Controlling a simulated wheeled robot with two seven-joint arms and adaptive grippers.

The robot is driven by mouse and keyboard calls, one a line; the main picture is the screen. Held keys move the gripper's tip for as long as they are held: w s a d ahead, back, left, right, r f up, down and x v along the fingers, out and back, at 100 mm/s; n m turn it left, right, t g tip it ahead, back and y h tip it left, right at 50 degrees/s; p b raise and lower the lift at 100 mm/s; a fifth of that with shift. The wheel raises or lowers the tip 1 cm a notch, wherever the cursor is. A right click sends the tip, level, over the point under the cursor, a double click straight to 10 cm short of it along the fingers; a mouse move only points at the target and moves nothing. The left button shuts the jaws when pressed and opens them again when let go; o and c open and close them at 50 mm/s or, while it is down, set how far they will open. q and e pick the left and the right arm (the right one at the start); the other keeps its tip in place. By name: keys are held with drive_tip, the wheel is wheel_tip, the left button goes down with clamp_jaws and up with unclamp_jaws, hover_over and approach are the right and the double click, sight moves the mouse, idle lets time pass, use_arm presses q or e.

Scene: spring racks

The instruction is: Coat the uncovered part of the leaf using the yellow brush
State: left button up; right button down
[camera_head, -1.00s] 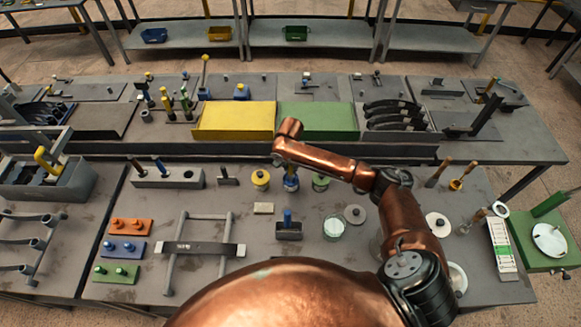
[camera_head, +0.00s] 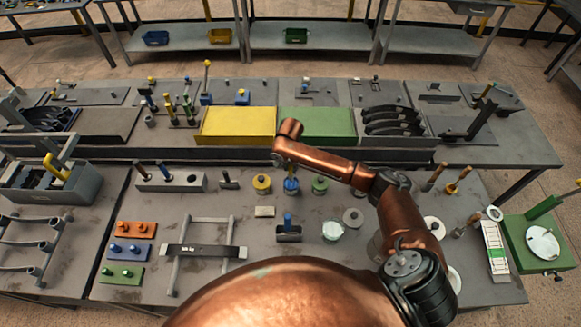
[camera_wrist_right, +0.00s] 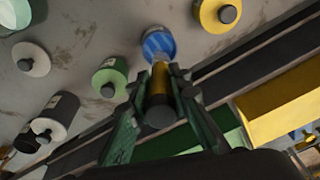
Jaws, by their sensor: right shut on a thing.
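The leaf (camera_head: 203,250), a dark flat bar with a pale label and lighter ends, lies across a grey stand on the near table. My right gripper (camera_wrist_right: 160,100) is shut on the yellow brush (camera_wrist_right: 160,82), seen nearly end-on with a dark end toward the camera. The brush points at the blue pot (camera_wrist_right: 158,44); whether its tip is inside cannot be told. In the head view the right gripper (camera_head: 290,168) is small, above the blue pot (camera_head: 291,187) and behind the leaf. My left gripper is not in view.
A yellow pot (camera_head: 262,184) and a green pot (camera_head: 320,185) flank the blue one. A blue-handled tool (camera_head: 288,232) and an open pale jar (camera_head: 333,231) stand nearer, right of the leaf.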

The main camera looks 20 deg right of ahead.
wheel_tip(320, 180, up, 2)
drive_tip(key=p, duration=0.2)
drive_tip(key=shift+r+p, duration=0.15)
drive_tip(key=shift+p, duration=0.2)
drive_tip(key=shift+r, duration=0.9)
